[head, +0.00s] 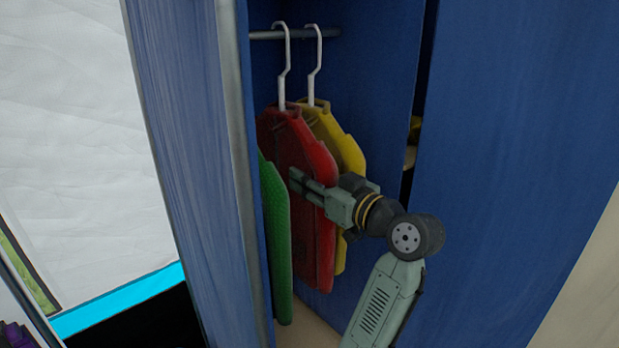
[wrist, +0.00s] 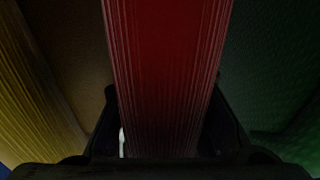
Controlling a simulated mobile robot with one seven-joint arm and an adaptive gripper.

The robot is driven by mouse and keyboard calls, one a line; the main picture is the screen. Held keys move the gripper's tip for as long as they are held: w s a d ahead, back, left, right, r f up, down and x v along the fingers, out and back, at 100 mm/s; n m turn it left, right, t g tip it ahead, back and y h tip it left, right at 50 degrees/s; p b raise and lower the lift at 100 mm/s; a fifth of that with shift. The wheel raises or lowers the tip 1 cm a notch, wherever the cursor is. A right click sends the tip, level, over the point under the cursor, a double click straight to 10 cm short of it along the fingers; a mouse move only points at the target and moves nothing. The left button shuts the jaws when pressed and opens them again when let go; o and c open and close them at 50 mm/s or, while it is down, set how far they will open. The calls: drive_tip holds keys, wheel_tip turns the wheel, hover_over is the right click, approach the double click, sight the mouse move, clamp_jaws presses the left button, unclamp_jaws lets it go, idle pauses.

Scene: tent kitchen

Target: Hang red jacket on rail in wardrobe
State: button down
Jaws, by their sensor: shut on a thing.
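The red jacket (head: 292,140) hangs upright inside the blue wardrobe (head: 384,60), between a green jacket (head: 275,240) and a yellow jacket (head: 340,140). Its white hanger (head: 282,75) reaches up to the grey rail (head: 265,35), and the hook appears to be over it. My gripper (head: 308,186) is at the jacket's side edge, shut on it. In the wrist view the red jacket (wrist: 165,70) runs between the two dark fingers. The far finger is partly hidden in the head view.
The yellow jacket (wrist: 35,90) and the green jacket (wrist: 275,75) flank my gripper closely in the wrist view. A second white hanger (head: 314,70) holds the yellow jacket on the rail. The wardrobe's left panel (head: 190,130) and right blue panel (head: 510,130) border the opening.

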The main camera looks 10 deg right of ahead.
drive_tip(key=c, duration=1.2)
unclamp_jaws()
